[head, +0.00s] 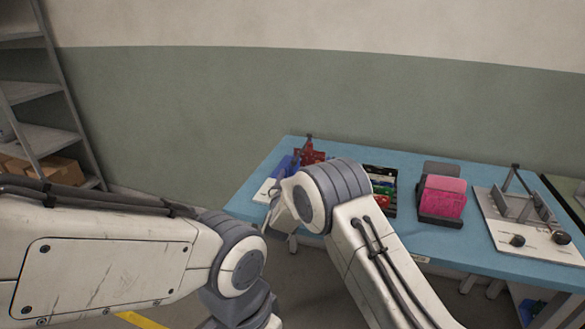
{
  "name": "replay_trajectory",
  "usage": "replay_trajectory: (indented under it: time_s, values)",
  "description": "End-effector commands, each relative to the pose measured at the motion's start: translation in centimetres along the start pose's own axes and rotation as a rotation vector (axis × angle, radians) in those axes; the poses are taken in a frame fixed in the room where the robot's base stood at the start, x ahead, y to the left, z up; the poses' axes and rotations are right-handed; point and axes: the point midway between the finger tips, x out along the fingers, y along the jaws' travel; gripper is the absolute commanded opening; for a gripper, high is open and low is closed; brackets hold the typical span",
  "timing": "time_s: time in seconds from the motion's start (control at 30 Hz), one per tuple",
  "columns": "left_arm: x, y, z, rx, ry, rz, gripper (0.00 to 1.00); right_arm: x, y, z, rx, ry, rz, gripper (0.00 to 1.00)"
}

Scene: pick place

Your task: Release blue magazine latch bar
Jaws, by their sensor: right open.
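A blue part (286,167), which looks like the blue magazine, stands at the left end of the blue table (397,162). A latch bar cannot be made out at this size. My right gripper (271,211) is open at the table's left front edge, just in front of and below the blue part. My right wrist hides part of that area, so I cannot tell whether the fingers touch anything. My left arm comes in from the left, with its gripper out of view below.
A red part (312,154) stands beside the blue one. A dark tray (391,207) with colored pieces is right of my wrist. Further right are a holder with a pink block (443,197) and a white fixture plate (552,247). Metal shelving (45,138) stands at the far left.

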Motion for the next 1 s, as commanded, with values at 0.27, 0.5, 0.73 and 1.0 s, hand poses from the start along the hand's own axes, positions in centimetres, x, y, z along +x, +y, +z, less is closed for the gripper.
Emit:
replay_trajectory:
  time_s: [0.27,0.5,0.73,1.0]
  values:
    - [0.0,0.0,0.0,0.0,0.0,0.0,0.5,3.9,0.0,0.1,0.001,-0.001,0.0,0.59]
    - [0.0,0.0,0.0,0.0,0.0,0.0,0.5,4.8,0.0,0.1,0.0,-0.002,-0.002,0.59]
    - [0.0,0.0,0.0,0.0,0.0,0.0,0.5,4.8,0.0,0.0,0.0,-0.002,-0.002,0.51]
    - [0.0,0.0,0.0,0.0,0.0,0.0,0.5,4.8,0.0,0.0,0.0,-0.001,-0.002,0.0]
